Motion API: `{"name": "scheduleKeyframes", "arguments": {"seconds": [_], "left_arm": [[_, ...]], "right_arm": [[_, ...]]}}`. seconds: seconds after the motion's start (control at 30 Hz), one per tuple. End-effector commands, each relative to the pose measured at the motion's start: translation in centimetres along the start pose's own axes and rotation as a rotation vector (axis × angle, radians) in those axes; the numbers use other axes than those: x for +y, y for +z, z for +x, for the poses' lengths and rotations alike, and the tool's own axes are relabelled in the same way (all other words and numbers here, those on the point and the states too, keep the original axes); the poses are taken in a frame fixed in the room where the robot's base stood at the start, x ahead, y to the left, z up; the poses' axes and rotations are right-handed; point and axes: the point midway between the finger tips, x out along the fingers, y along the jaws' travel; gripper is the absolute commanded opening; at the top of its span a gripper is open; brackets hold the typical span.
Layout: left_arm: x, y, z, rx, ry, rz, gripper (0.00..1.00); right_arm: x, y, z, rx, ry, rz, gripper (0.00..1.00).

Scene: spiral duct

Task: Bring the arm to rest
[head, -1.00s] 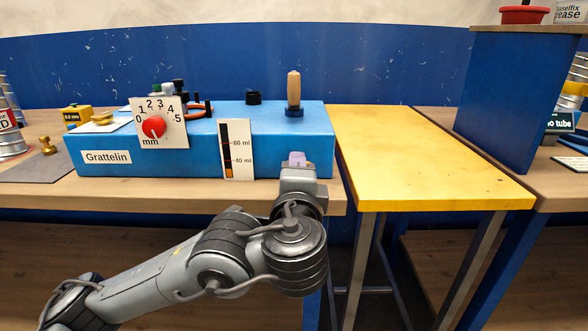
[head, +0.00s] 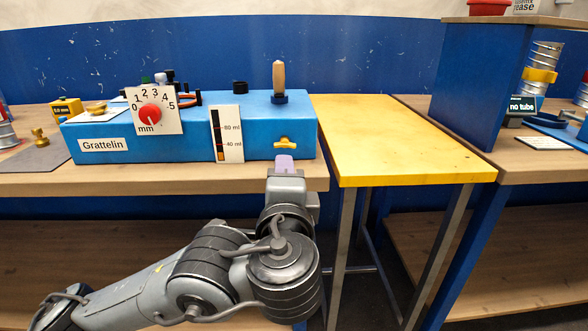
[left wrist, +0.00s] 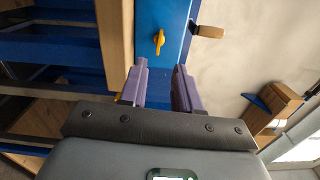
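My left gripper (head: 285,164) is in front of the right part of the blue Grattelin box (head: 190,140), just below a small yellow tap (head: 286,144) on its front face. In the left wrist view, its two purple fingers (left wrist: 160,66) stand apart with nothing between them. The yellow tap (left wrist: 159,40) shows beyond the fingertips, apart from them. My left arm (head: 180,275) reaches in from the lower left. My right gripper is in neither view.
The box carries a red-knob dial (head: 150,115), a ml gauge (head: 227,135) and a wooden-handled lever (head: 279,78). A wooden bench (head: 200,183) supports it. A yellow table (head: 400,140), bare on top, stands to the right. A "no tube" sign (head: 522,106) is at far right.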

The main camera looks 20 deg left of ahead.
Motion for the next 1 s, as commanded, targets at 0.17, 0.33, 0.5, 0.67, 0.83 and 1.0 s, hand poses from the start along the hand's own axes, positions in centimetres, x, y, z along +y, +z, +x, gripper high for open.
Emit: {"name": "scheduleKeyframes", "arguments": {"seconds": [0.17,0.33,0.5,0.67,0.83,1.0], "left_arm": [[0.1,-0.2,0.0,0.008,0.014,-0.007,0.32],[1.2,-1.0,-0.4,0.052,0.098,-0.058,0.32],[3.6,-2.0,-1.7,0.117,0.27,-0.175,0.32],[6.3,-2.1,-3.9,0.145,0.466,-0.326,0.32],[8.8,-0.9,-6.8,0.12,0.67,-0.495,0.32],[10.8,1.5,-10.2,0.035,0.858,-0.664,0.32]], "right_arm": [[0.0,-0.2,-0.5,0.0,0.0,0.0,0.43],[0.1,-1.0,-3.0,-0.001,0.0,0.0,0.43],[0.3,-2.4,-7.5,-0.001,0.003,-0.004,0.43],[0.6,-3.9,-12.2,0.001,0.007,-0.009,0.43],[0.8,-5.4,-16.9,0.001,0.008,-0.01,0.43],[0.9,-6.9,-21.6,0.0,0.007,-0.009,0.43]]}}
